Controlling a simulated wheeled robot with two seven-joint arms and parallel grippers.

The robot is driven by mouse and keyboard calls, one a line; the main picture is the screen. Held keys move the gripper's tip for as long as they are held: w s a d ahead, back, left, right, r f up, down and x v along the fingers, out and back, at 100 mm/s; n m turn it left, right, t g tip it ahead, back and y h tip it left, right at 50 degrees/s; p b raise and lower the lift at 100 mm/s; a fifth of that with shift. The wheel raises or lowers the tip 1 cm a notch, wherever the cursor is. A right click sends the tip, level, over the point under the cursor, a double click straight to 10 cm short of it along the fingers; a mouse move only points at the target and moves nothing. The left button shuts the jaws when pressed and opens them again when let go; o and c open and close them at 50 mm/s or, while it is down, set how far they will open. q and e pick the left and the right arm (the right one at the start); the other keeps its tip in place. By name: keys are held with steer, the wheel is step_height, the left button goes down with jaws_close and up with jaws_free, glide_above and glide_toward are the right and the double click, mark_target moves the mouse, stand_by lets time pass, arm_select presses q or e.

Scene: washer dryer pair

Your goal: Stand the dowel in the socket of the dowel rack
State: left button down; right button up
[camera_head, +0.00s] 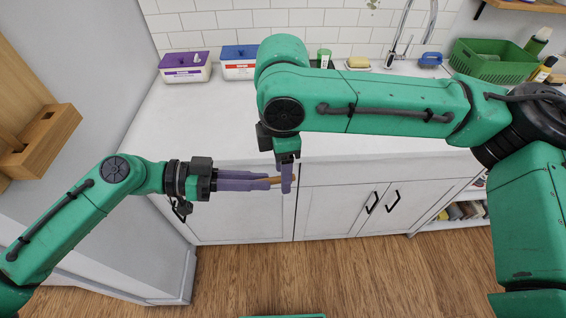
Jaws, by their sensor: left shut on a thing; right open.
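My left gripper (268,183) comes in from the left, level, with its purple fingers shut on a tan wooden dowel (274,180). The dowel lies roughly level, in front of the counter's front edge, and most of it is hidden by the fingers. My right gripper (287,187) points down at the dowel's right end and is open. Its fingers overlap that end in the view; I cannot tell whether they touch it. A wooden piece with dark recesses (45,135) is at the far left, cut by the frame; I cannot tell whether it is the dowel rack.
The white counter (190,125) is mostly clear. At its back stand a purple-lidded tub (186,70), a blue-lidded tub (238,68), a yellow sponge (357,62) and a green basket (490,60). White cabinet doors (335,210) are below. My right arm crosses above the counter.

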arm_select(q)
steer(key=shift+s, duration=0.1)
arm_select(e)
jaws_close()
arm_select(q)
steer(key=c, duration=0.8)
jaws_free()
steer(key=shift+o, duration=0.2)
